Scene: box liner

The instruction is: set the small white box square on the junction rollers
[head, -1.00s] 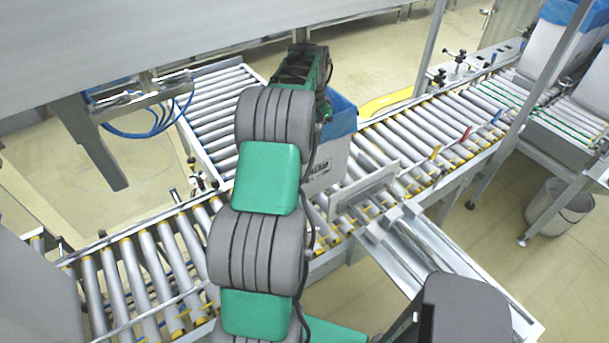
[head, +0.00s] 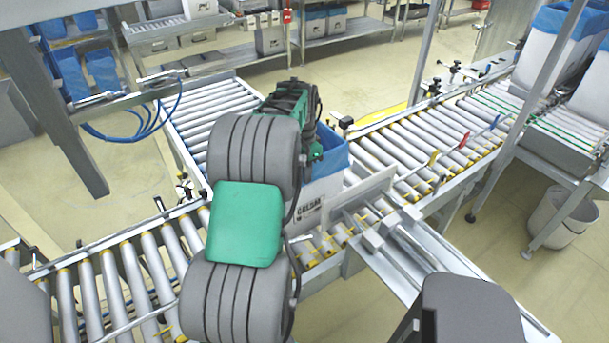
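The small white box (head: 318,196) has a blue liner (head: 332,150) and dark print on its near face. It stands upright on the junction rollers (head: 327,243), close to a metal plate at its right. My arm covers its left side, so I cannot tell whether it sits square. My gripper (head: 312,140) is at the box's upper left, by the liner. Its fingertips are hidden behind my arm, and whether it holds the box's rim does not show.
A metal plate (head: 364,202) stands upright beside the box, above a side rail (head: 440,268). Roller lanes run to the left (head: 120,275), back left (head: 205,105) and upper right (head: 430,140). Blue hoses (head: 140,128) hang from a frame at left. Larger lined boxes (head: 545,55) stand far right.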

